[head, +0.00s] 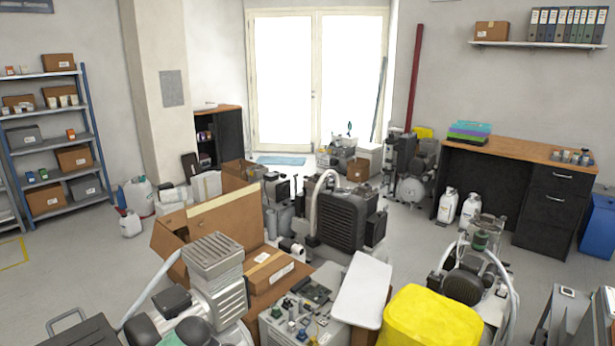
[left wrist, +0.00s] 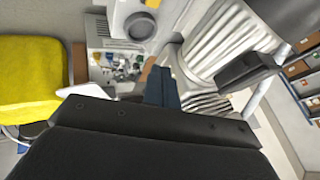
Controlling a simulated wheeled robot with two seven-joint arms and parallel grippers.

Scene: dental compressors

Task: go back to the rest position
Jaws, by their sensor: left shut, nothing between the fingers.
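My left gripper (left wrist: 162,78) shows in the left wrist view, its dark fingers together beyond the broad black gripper body. Nothing shows between the fingers. It is above a grey unit with small fittings (left wrist: 122,65) and beside a ribbed metal compressor (left wrist: 215,55); I cannot tell the exact gap. Neither gripper can be made out in the head view, and my right gripper is in no view.
A ribbed compressor (head: 215,275), an open carton (head: 205,222), a fittings unit (head: 298,318) and a yellow cover (head: 430,318) crowd the front. A dark-fronted desk (head: 510,150) stands right, shelving (head: 50,130) left. Grey floor (head: 75,245) is clear at left.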

